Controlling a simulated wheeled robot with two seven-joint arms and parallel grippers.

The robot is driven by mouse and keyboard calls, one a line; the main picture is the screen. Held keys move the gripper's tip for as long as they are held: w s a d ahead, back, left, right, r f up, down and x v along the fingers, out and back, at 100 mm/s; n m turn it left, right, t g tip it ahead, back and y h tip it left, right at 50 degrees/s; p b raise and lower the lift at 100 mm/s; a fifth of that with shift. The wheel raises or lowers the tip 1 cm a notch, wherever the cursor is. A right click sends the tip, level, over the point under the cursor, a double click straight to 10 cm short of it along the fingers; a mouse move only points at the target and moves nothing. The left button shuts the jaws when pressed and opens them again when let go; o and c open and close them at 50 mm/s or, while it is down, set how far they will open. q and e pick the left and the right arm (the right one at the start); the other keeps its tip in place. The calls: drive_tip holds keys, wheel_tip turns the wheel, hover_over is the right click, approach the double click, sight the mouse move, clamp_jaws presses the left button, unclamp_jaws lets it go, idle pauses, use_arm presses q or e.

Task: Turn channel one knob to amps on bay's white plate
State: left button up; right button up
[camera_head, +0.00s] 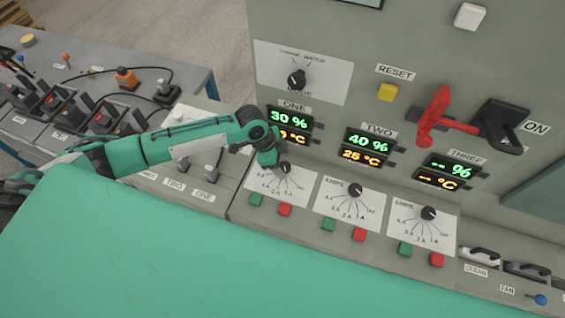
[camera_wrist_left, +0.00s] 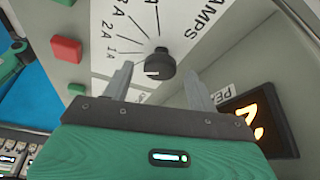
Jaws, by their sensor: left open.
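The channel one knob (camera_head: 285,168) is a small black dial on a white plate (camera_head: 298,190) below the display labelled ONE. In the left wrist view the knob (camera_wrist_left: 160,63) sits on its white plate (camera_wrist_left: 112,30), with marks 1A, 2A, 3A and the word AMPS. My left gripper (camera_head: 272,158) is at this knob in the head view, partly hiding it and the plate. In the left wrist view its fingers (camera_wrist_left: 158,80) are apart, one on each side of the knob's near edge, with the knob just beyond or between the tips. Contact cannot be told. My right gripper is not in view.
Knobs for channel two (camera_head: 355,190) and three (camera_head: 428,213) are to the right. Green (camera_head: 256,199) and red (camera_head: 285,210) buttons sit below the plate. A red lever (camera_head: 436,115) juts out at right. The display ONE (camera_head: 290,118) is just above my gripper.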

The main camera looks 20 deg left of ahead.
use_arm(q)
drive_tip(key=b+v, duration=0.3)
drive_tip(key=v, duration=0.9)
drive_tip(key=shift+a+r, duration=0.2)
drive_tip(key=shift+r, duration=0.15)
drive_tip(key=shift+s, duration=0.1)
